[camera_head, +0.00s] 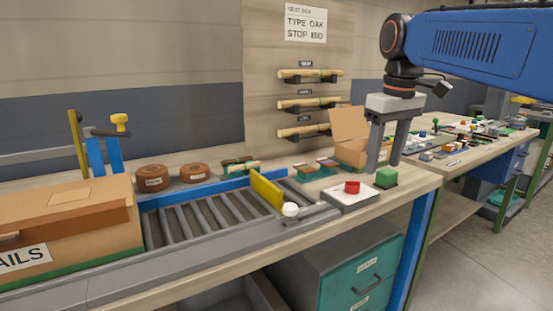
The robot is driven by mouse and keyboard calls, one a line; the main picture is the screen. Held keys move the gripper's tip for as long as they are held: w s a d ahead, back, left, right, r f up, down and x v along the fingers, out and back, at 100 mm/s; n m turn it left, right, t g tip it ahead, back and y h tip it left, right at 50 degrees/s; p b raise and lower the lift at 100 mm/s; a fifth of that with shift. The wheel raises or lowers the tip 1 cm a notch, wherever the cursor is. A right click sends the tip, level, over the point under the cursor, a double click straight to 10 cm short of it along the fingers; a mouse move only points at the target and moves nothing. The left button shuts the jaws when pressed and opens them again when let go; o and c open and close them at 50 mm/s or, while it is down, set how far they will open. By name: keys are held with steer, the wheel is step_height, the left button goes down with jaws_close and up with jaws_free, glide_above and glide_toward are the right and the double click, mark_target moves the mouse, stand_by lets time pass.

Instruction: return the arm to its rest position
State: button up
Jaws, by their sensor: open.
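My blue arm (470,45) reaches in from the upper right of the head view. My gripper (388,148) hangs from it, pointing down above the right end of the near bench. It is open, with its two grey fingers apart and nothing seen between them.
A grey roller conveyor (205,215) with a yellow stop plate (267,191) runs left. A large cardboard box (70,225) stands at its left end. A red button (352,187) sits on a pale box. Turned wood pieces (310,103) hang on the wall board. A cluttered second bench (470,140) stands right.

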steer(key=s+d+f+m+t, duration=0.1)
steer(key=s+f+m, duration=0.1)
steer(key=s+f, duration=0.8)
steer(key=s+d+f+m+t, duration=0.2)
steer(key=s+f, duration=0.9)
steer(key=f, duration=0.6)
steer(key=shift+d+m, duration=0.3)
steer(key=shift+m, duration=0.2)
